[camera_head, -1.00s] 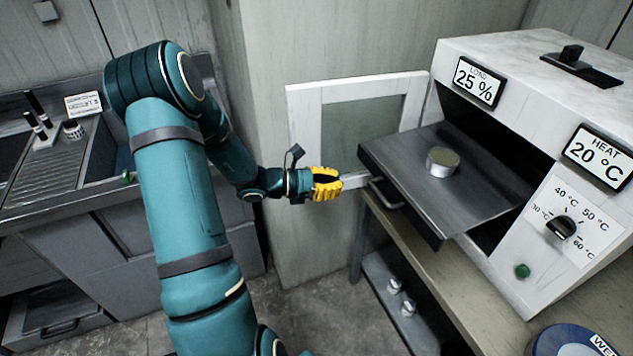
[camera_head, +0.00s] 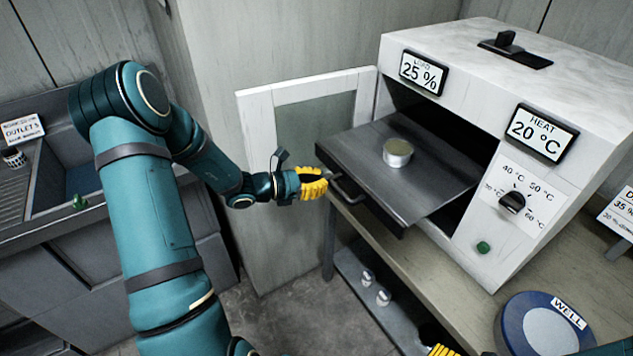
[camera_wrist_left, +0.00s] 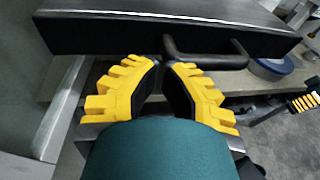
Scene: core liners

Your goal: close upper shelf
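The upper shelf (camera_head: 350,160) is a dark metal tray pulled out of the white oven, with a bar handle (camera_head: 345,192) on its front. It also shows in the left wrist view (camera_wrist_left: 100,32), with its handle (camera_wrist_left: 215,60) just beyond my fingertips. My left gripper (camera_head: 326,181) is at the left end of the handle. Its yellow fingers look parted, with a narrow gap at the tips; I cannot tell whether they touch the handle. A little of my right gripper (camera_head: 440,350) shows at the bottom edge; its opening is not clear.
A round tin (camera_head: 397,152) stands on the shelf. The white oven door (camera_head: 255,150) is swung open on the left. A lower shelf (camera_head: 360,300) below the bench holds two small tins. A blue round container (camera_head: 515,310) stands on the bench at right.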

